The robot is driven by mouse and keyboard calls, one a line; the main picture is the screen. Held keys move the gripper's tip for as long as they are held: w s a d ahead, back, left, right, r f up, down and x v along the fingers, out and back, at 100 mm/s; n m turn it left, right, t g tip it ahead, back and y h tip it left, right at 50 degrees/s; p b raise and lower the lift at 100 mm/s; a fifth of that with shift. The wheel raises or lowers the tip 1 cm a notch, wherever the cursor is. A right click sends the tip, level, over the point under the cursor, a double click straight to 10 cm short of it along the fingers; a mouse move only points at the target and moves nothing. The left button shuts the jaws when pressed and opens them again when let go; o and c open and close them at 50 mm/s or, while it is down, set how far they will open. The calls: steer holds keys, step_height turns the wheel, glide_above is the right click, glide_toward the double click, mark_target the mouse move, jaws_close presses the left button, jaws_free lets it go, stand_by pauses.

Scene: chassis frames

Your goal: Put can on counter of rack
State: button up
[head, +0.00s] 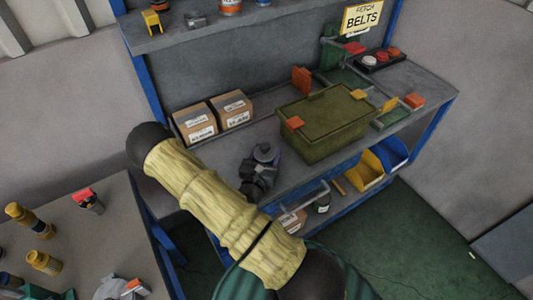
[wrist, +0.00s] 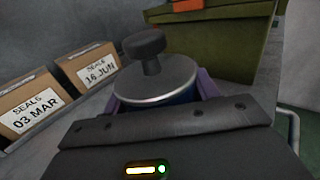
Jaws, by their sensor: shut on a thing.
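The can has a round grey top, a dark knob and a blue side. It shows in the wrist view (wrist: 165,82) and, small and dark, in the head view (head: 264,150). My gripper (head: 268,160) is shut on it, with purple fingers on both sides of the can in the wrist view. The can looks upright. The rack has a blue frame and a grey counter (head: 215,150). The can appears over the counter, right of the boxes and left of the green bin. My gripper hides its base, so I cannot tell whether it touches the counter.
Two cardboard boxes (head: 195,123) stand left of the can. A lidded green bin (head: 325,122) stands right of it. Yellow (head: 366,170) and blue bins sit on the lower shelf. A table (head: 100,225) with cans stands at the left. Bare counter shows between boxes and bin.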

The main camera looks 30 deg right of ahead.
steer(key=o, duration=1.4)
steer(key=shift+f, duration=0.1)
steer(key=v, duration=1.1)
steer(key=shift+r, duration=0.25)
steer(key=shift+s+a+f, duration=0.15)
steer(key=shift+s+a, duration=0.2)
steer(key=shift+s, duration=0.1)
